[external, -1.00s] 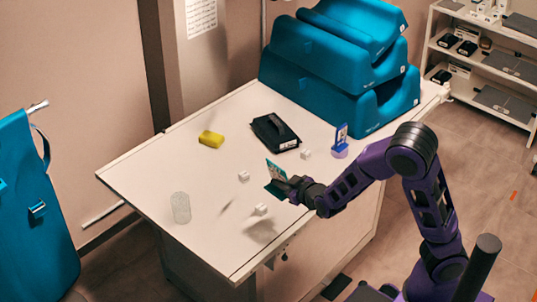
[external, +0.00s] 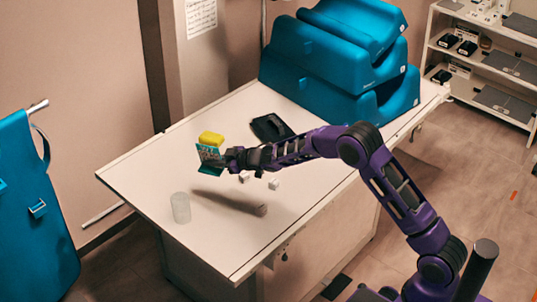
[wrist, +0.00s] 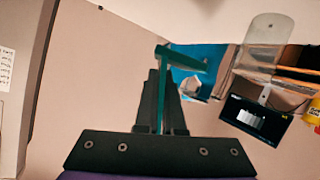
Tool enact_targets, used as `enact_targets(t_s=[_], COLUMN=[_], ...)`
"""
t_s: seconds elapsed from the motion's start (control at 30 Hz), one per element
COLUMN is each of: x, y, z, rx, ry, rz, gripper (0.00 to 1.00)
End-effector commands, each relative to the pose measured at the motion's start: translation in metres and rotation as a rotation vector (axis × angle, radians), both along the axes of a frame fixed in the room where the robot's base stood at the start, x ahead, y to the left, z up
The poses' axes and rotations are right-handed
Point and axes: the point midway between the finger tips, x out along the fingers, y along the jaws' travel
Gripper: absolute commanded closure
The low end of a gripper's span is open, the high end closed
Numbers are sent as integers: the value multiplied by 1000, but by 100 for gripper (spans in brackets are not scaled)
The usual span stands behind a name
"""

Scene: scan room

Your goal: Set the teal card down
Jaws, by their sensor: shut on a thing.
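The teal card (external: 209,153) is held upright above the table (external: 140,180), in front of the yellow sponge (external: 211,138) in the external view. My gripper (external: 226,159) is shut on its near end, and the arm's shadow falls on the tabletop below. In the wrist view the card (wrist: 160,115) shows nearly edge-on between the dark fingers of my gripper (wrist: 163,82). A clear cup (external: 180,207) stands to the left and nearer the front edge. I cannot tell how high the card is.
White cubes (external: 274,184) lie under and near my arm. A black tray-like item (external: 271,128) lies behind it. Large blue cushions (external: 335,55) are stacked at the back right. A shelf (external: 480,60) stands beyond the table.

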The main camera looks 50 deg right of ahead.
Motion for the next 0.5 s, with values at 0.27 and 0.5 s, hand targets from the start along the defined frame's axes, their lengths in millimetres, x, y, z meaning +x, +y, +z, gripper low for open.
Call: enact_targets(t_s=[0.27, 0.5], x=[0, 0], y=[0, -1], z=[-51, -71], rx=[-3, -2], ry=[3, 3], rz=[3, 2], gripper=[100, 100])
